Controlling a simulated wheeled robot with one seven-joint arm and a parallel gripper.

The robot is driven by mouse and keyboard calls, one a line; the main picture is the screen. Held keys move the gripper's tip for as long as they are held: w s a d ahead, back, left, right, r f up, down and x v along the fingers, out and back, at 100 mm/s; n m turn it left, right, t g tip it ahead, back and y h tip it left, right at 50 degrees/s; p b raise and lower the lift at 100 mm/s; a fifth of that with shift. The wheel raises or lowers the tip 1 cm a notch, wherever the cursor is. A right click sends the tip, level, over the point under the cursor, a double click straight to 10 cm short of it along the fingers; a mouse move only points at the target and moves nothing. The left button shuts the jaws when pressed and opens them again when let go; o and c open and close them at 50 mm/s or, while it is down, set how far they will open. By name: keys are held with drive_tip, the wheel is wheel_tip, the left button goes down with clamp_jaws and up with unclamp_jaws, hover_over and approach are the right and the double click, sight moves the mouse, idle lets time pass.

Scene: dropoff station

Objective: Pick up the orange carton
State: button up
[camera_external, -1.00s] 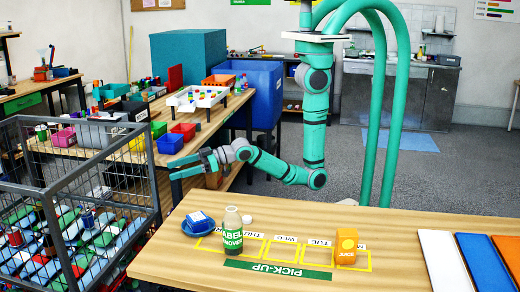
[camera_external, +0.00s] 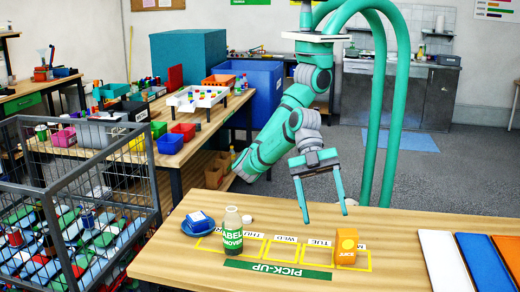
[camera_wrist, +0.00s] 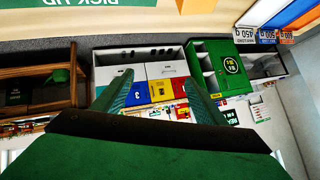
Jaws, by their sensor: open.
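The orange carton (camera_external: 346,248), marked JUICE, stands upright on the wooden pick-up table (camera_external: 200,268), in the right-hand marked slot next to the TUE slot. My gripper (camera_external: 325,217) is open and empty, its two fingers pointing down near the table's far edge, above and to the left of the carton and apart from it. In the wrist view the open fingers (camera_wrist: 158,82) show with nothing between them.
A bottle (camera_external: 232,232) labelled LABEL REMOVER, a white cap (camera_external: 247,219) and a blue box on a blue dish (camera_external: 198,226) are on the table's left. White, blue and orange panels (camera_external: 485,262) lie at its right. A wire cage (camera_external: 80,185) stands left.

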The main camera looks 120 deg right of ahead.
drive_tip(key=n+g+h, duration=0.1)
drive_tip(key=n+h, duration=0.1)
hover_over(348, 231)
drive_tip(key=w, duration=0.3)
wheel_tip(348, 231, down, 2)
drive_tip(key=shift+a+f, duration=0.15)
drive_tip(key=s+f+h, duration=0.1)
drive_tip(key=s, duration=0.1)
drive_tip(key=s+d+f+h, duration=0.1)
drive_tip(key=shift+s+d+f+h, duration=0.1)
drive_tip(key=shift+s+d+h, duration=0.1)
drive_tip(key=shift+s+h, duration=0.2)
drive_tip(key=shift+s+d+f+h, duration=0.2)
drive_tip(key=shift+d+h, duration=0.05)
drive_tip(key=shift+h, duration=0.05)
drive_tip(key=shift+f, duration=0.2)
drive_tip(key=x, duration=0.5)
drive_tip(key=shift+x, duration=2.75)
drive_tip(key=c, duration=1.1)
